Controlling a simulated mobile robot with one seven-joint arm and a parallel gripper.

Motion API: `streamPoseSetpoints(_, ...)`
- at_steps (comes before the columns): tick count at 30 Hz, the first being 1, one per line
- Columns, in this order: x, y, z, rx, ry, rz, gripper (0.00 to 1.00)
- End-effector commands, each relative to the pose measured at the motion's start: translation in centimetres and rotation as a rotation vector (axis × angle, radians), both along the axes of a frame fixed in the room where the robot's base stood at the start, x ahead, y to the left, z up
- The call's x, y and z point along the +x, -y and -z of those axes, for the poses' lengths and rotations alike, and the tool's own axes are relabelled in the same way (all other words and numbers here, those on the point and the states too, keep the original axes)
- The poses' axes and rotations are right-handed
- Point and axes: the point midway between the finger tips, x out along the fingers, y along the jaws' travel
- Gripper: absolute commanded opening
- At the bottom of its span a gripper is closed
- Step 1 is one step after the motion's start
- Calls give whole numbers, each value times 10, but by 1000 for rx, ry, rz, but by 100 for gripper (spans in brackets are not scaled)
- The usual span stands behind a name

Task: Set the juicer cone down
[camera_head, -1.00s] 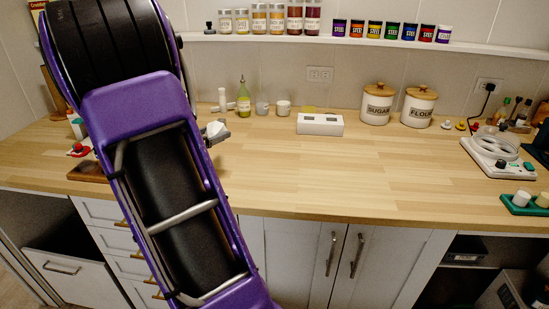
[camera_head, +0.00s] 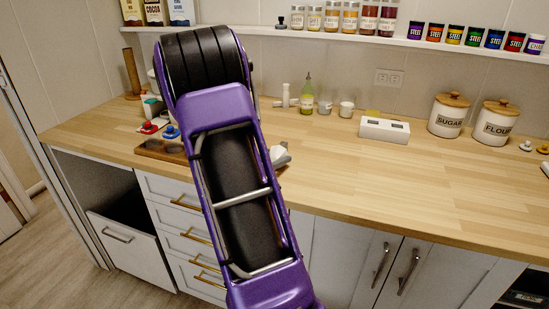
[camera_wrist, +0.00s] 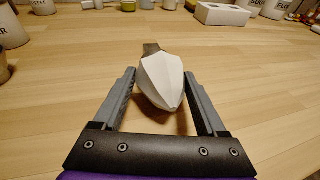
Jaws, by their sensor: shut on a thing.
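The juicer cone (camera_wrist: 161,80) is white, ridged and pointed. In the wrist view it lies on its side between the fingers of my gripper (camera_wrist: 160,88), with its tip toward the palm. My gripper is shut on it. A shadow shows on the wooden worktop (camera_wrist: 75,100) below; I cannot tell whether the cone touches the wood. In the head view the cone (camera_head: 279,154) shows as a small white shape right of my arm, which hides most of the gripper.
The worktop is clear to the right of the cone. Behind stand a green bottle (camera_head: 307,96), small white cups, a white box (camera_head: 384,129) and the sugar (camera_head: 448,115) and flour (camera_head: 495,122) canisters. Left of my arm are a wooden tray (camera_head: 160,150) and red (camera_head: 149,127) and blue knobbed pieces.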

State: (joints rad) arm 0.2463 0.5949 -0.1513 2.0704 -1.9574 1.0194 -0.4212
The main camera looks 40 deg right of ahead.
Motion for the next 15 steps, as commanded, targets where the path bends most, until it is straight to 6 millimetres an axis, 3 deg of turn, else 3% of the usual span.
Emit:
streamPoseSetpoints(4, 0, 0, 4, -1, 0, -1, 19)
streamPoseSetpoints(5, 0, 0, 4, 0, 0, -1, 76)
streamPoseSetpoints(9, 0, 0, 3, 0, 0, 0, 100)
streamPoseSetpoints(15, 0, 0, 3, 0, 0, 0, 100)
